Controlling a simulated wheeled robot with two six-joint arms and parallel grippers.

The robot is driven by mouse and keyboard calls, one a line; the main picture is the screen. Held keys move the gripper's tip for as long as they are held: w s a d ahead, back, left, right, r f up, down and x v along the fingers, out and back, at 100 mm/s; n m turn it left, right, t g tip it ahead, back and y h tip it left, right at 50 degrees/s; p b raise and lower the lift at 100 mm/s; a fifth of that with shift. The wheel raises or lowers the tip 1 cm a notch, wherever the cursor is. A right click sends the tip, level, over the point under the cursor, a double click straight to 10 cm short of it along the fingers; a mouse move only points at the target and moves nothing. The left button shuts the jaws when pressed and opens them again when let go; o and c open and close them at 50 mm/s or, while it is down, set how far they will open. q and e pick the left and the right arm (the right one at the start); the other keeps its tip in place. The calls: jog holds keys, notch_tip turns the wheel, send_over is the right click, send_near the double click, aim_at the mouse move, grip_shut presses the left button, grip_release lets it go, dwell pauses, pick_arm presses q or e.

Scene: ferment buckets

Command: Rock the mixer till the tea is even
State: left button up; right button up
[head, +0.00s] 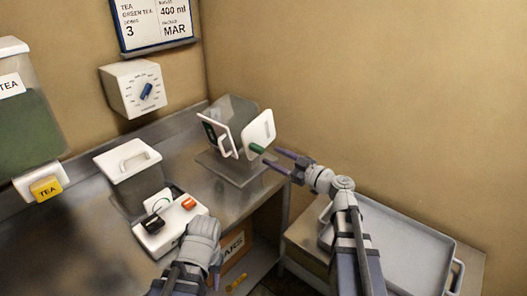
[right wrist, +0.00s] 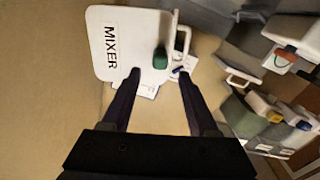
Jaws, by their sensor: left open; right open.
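The mixer (head: 262,130) stands on a grey base at the back of the metal bench, with white end plates and a grey body. Its near plate reads MIXER in the right wrist view (right wrist: 112,48). A green handle (head: 257,148) sticks out from that plate and also shows in the right wrist view (right wrist: 160,58). My right gripper (head: 272,158) is open at the handle, which appears between its fingertips in the wrist view; I cannot tell whether they touch. My left gripper (head: 203,230) is beside a white switch box (head: 168,222); its fingertips are hidden.
A tea tank (head: 30,125) with a yellow tap (head: 46,188) is at the far left. A dial box (head: 133,88) and a sign (head: 152,22) hang on the wall. A grey tray (head: 410,255) lies at right.

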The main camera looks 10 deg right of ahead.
aim_at(263, 151)
jog(key=x, duration=0.7)
jog(key=shift+w+a, duration=0.2)
jog(key=shift+w, duration=0.05)
grip_shut()
dwell(0.3)
dwell(0.9)
